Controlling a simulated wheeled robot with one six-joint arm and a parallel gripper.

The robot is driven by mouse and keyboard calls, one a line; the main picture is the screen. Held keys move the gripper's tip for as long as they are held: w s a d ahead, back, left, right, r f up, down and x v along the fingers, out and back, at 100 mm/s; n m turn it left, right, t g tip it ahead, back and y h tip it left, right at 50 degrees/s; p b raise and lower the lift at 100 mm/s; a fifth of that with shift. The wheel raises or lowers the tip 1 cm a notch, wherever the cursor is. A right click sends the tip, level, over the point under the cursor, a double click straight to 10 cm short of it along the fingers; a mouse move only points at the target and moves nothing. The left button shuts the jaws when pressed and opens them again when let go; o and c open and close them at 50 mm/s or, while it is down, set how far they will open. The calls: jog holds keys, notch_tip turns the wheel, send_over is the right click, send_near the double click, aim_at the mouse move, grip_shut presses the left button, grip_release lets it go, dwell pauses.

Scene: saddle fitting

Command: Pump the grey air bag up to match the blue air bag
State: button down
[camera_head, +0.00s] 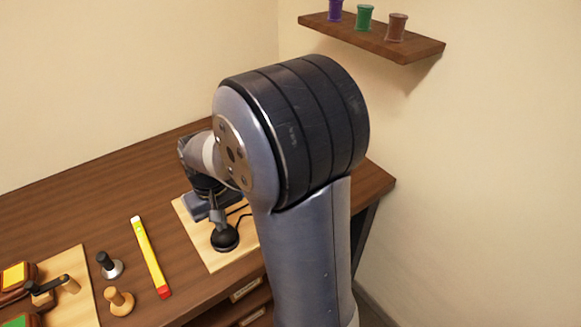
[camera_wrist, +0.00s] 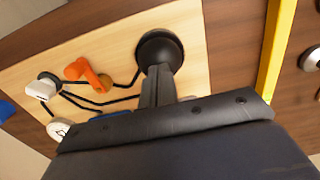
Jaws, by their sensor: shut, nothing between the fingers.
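A round black rubber bulb (camera_head: 225,237) sits on the pale wooden board, and it also shows in the wrist view (camera_wrist: 172,46). My gripper (camera_head: 216,214) points down at the bulb with its fingers closed together; its tips (camera_wrist: 158,72) are at the bulb's near side in the wrist view. I cannot tell if they touch it. Black hoses run from the bulb past an orange lever (camera_wrist: 85,72) and a white fitting (camera_wrist: 40,88). A white dial (camera_wrist: 60,129) is partly covered by my gripper. I cannot make out the grey or blue air bag clearly.
A yellow level-like bar (camera_head: 150,257) lies left of the board (camera_head: 228,258). A second board with a wooden-handled tool (camera_head: 65,285) lies at the far left. A wall shelf (camera_head: 375,38) holds three spools.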

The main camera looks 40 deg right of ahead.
jog(key=shift+f+b, duration=0.45)
jog(key=shift+f, duration=0.4)
jog(key=shift+r, duration=0.2)
jog(key=shift+r+p, duration=1.55)
jog(key=shift+r, duration=0.05)
notch_tip(320, 180, up, 5)
jog(key=p, duration=0.4)
jog(key=shift+f, duration=0.1)
